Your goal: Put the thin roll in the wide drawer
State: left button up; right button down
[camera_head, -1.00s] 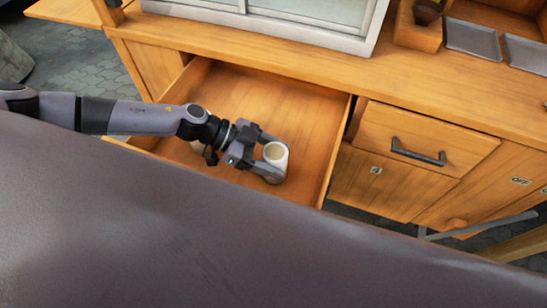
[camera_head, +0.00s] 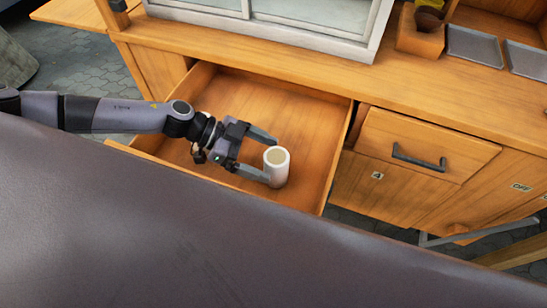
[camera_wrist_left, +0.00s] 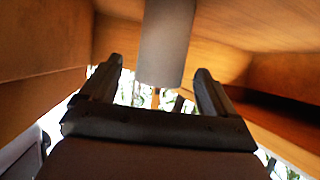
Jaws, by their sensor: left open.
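The thin roll (camera_head: 278,169) is a pale upright cylinder with a hollow-looking top. It stands inside the open wide drawer (camera_head: 335,135), toward its right front part. The roll's base is partly hard to see. My right gripper is not in view.
A closed smaller drawer (camera_head: 425,140) with a dark handle is to the right. A glass-fronted case (camera_head: 270,20) stands on the counter behind. Grey trays (camera_head: 473,46) and a wooden box (camera_head: 420,36) holding a cup are at the back right. The drawer's left and back floor looks clear.

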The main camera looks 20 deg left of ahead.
pick_arm(q)
jog(key=v, duration=0.8)
jog(key=shift+a, duration=0.2)
jog(key=shift+r, duration=0.1)
